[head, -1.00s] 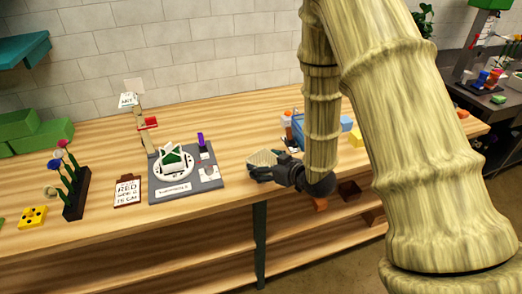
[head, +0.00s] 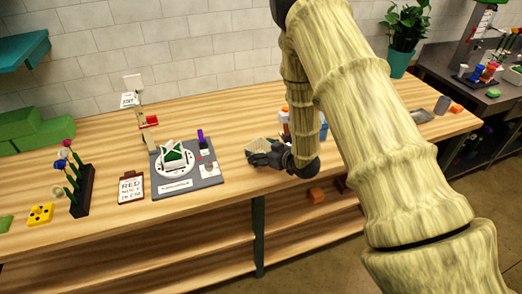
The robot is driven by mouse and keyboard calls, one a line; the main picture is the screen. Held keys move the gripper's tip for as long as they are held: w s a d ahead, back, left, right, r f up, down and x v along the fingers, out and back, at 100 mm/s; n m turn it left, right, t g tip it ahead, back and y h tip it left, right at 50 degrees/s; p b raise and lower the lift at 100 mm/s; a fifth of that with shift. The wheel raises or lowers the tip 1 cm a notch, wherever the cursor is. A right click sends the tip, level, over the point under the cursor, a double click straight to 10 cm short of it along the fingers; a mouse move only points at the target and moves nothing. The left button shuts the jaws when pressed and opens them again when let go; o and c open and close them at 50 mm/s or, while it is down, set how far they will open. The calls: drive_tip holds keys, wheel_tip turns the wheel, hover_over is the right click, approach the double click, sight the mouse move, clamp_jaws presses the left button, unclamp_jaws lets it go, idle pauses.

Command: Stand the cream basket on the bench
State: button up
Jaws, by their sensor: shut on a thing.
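The cream basket (head: 261,146) is small and pale with a woven look. It is upright or nearly so, over the wooden bench (head: 232,206) just right of the grey turntable board. My gripper (head: 266,159) is dark and reaches in from the right, shut on the near side of the basket. The gripper hides part of the basket's lower side, so I cannot tell whether the basket's base touches the bench top.
A grey board (head: 214,179) with a white round turntable sits close on the left. Bottles (head: 284,122) stand behind my arm. A clipboard (head: 132,188) and a flower rack (head: 83,190) are further left. Bare bench shows in front of the basket.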

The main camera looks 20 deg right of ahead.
drive_tip(key=shift+f, duration=0.25)
drive_tip(key=shift+f, duration=0.15)
drive_tip(key=o, duration=1)
drive_tip(key=shift+r, duration=0.2)
drive_tip(key=shift+s+d, duration=0.1)
drive_tip(key=shift+s, duration=0.15)
drive_tip(key=b+v, duration=0.4)
drive_tip(key=v, duration=0.7)
drive_tip(key=shift+s+r+b, duration=0.1)
drive_tip(key=shift+s+b, duration=0.15)
drive_tip(key=shift+b, duration=0.05)
